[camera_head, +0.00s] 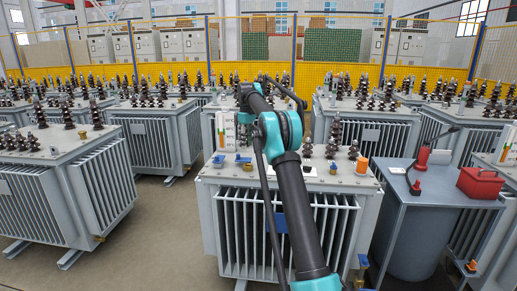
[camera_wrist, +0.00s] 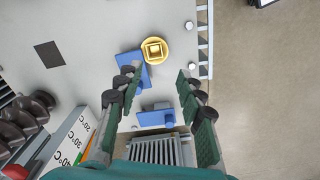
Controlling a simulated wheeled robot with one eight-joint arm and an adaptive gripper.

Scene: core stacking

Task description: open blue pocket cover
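Two blue parts sit on the grey transformer top (camera_wrist: 85,60) in the wrist view. One blue plate (camera_wrist: 128,58) lies beside a gold square-topped fitting (camera_wrist: 155,50), partly hidden by the left finger. The other blue part (camera_wrist: 157,118), with a rounded piece on it, lies at the top's edge. I cannot tell which one is the pocket cover. Small blue parts also show in the head view (camera_head: 242,160). My gripper (camera_wrist: 158,78) is open, its green-padded fingers either side of the gap above these parts, holding nothing. Its fingers are not clear in the head view.
A white temperature gauge (camera_wrist: 75,140) stands close to the left finger. Dark ribbed bushings (camera_wrist: 22,122) rise at the left. Bare floor (camera_wrist: 265,90) lies right of the transformer.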

